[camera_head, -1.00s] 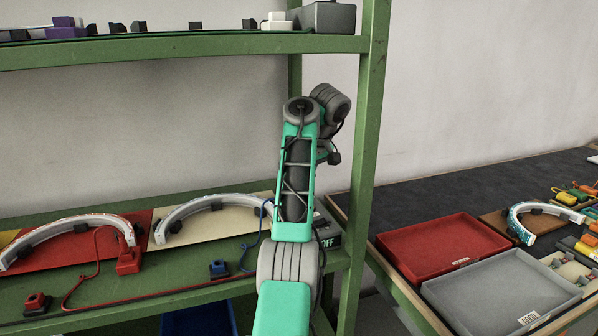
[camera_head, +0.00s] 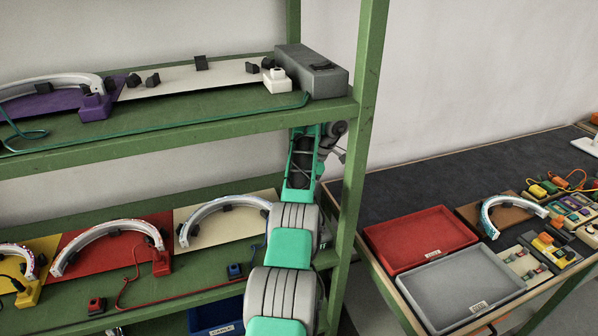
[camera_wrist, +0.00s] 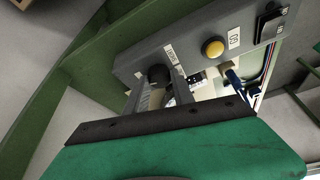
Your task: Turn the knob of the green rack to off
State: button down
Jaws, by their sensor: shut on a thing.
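The green rack (camera_head: 372,110) stands in front of me, and my arm reaches in between its upper and lower shelves. In the wrist view, a grey control box (camera_wrist: 130,62) carries a dark round knob (camera_wrist: 158,73) beside a small white label. My gripper (camera_wrist: 162,88) is at this knob, with its two fingers on either side, shut on it. The fingers partly hide the knob, and I cannot read its setting. In the head view my gripper and the knob are hidden behind my arm and the rack.
The control box also has a yellow button (camera_wrist: 212,48) and a black switch (camera_wrist: 271,22). A green rack beam (camera_wrist: 88,62) runs close by on the left. Arcs on coloured boards fill the lower shelf. A red tray (camera_head: 420,242) and a grey tray (camera_head: 462,290) lie on the right table.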

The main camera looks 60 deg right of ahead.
jog(key=shift+n+y+p, duration=0.3)
jog(key=shift+n+p, duration=0.4)
jog(key=shift+p, duration=0.5)
jog(key=shift+f+g, duration=0.1)
jog(key=shift+g, duration=0.2)
jog(key=c, duration=1.1)
grip_release()
